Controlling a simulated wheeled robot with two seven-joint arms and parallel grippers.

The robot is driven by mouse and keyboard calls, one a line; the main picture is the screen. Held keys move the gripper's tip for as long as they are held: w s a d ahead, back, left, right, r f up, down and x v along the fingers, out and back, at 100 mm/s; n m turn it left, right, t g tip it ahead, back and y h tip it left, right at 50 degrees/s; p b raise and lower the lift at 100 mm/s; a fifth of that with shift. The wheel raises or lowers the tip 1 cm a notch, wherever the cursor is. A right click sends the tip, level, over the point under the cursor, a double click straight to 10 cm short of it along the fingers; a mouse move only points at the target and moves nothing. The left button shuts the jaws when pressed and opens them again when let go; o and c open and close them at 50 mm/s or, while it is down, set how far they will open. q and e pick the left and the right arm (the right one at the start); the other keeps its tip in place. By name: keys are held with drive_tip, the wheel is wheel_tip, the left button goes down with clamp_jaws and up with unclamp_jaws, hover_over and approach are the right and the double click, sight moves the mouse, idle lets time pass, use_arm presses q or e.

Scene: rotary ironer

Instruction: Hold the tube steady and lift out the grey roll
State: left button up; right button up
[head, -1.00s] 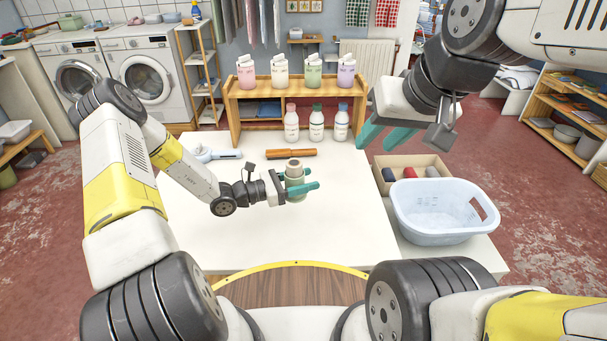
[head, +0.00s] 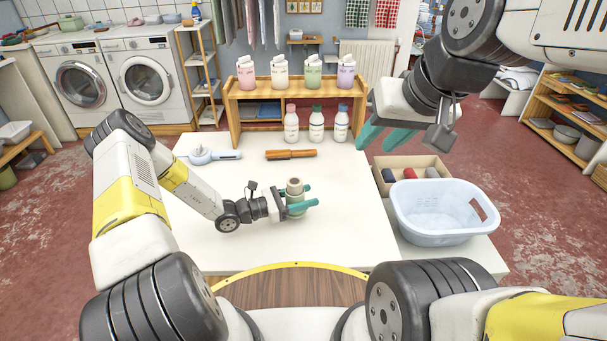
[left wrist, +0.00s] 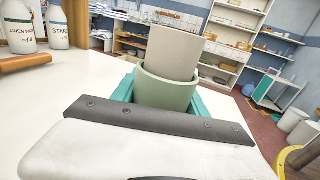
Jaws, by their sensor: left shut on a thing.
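The pale green tube (head: 296,207) stands upright over the front middle of the white table. My left gripper (head: 307,207) is shut around the tube's side. The grey roll (head: 294,187) sits in the tube, its upper end sticking out of the top. In the left wrist view the grey-beige roll (left wrist: 174,52) rises from the green tube (left wrist: 165,90), tilted slightly; its lower part is hidden inside. I cannot tell whether the tube's base touches the table. My right gripper (head: 376,146) is open and empty, in the air to the right and further back.
A pale blue basket (head: 445,232) stands at the right, in front of a cardboard box (head: 384,186) holding dark and red rolls. An orange-brown rolling-pin-like thing (head: 290,154) and a white-blue tool (head: 215,155) lie at the table's back. Bottles (head: 316,126) stand behind. The table's front is clear.

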use_arm(q)
drive_tip(key=shift+f, duration=0.2)
drive_tip(key=shift+f, duration=1.1)
drive_tip(key=shift+f, duration=0.15)
drive_tip(key=o, duration=1.1)
drive_tip(key=shift+o, duration=0.2)
drive_tip(key=shift+r, duration=0.3)
drive_tip(key=c, duration=1.3)
drive_tip(key=shift+c, duration=0.2)
